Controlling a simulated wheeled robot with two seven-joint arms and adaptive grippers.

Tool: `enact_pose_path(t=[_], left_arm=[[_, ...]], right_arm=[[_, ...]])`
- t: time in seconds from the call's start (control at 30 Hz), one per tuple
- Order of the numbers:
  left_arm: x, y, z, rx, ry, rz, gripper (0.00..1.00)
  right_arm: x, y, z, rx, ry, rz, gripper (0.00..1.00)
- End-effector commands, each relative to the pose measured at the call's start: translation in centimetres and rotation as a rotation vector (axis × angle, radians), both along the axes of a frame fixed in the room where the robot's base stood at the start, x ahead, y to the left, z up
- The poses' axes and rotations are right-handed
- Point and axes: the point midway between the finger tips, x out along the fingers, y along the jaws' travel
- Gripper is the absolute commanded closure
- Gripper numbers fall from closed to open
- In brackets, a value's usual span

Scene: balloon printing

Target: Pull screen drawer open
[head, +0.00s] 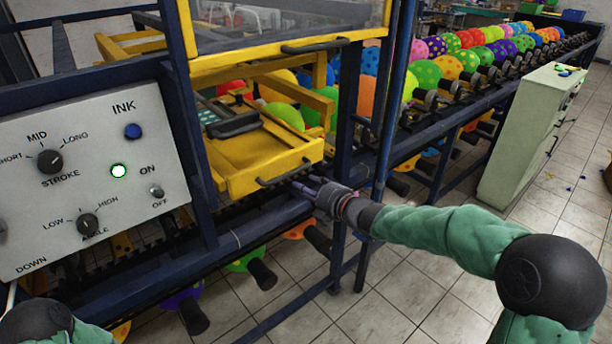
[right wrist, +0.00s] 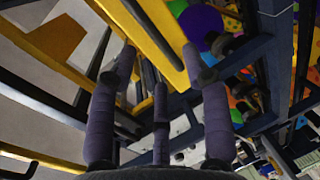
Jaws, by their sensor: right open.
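My left gripper is out of view.
A white control panel (head: 85,175) with knobs and a lit green button stands left. A blue post (head: 345,150) rises close to the right of my right gripper. Colourful balloons (head: 460,65) line the conveyor behind. A pale cabinet (head: 530,130) stands right; tiled floor is open in front.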

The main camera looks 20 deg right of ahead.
Motion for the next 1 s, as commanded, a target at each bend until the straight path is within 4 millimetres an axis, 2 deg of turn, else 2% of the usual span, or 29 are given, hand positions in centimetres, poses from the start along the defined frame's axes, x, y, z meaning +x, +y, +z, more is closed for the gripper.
enact_pose_path(t=[0.1, 0.23, 0.7, 1.0], left_arm=[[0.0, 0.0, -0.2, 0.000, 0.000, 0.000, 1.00], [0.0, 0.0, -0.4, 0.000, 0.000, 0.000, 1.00], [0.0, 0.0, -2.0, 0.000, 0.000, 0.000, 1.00], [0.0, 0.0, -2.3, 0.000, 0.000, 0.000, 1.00]], right_arm=[[0.0, -0.2, 1.0, -0.043, -0.035, 0.012, 0.52], [0.8, 0.1, 0.9, -0.048, -0.040, 0.014, 0.52], [7.7, 2.7, -0.6, -0.045, -0.038, 0.012, 0.52], [9.7, 3.3, -0.9, -0.044, -0.037, 0.010, 0.52]])
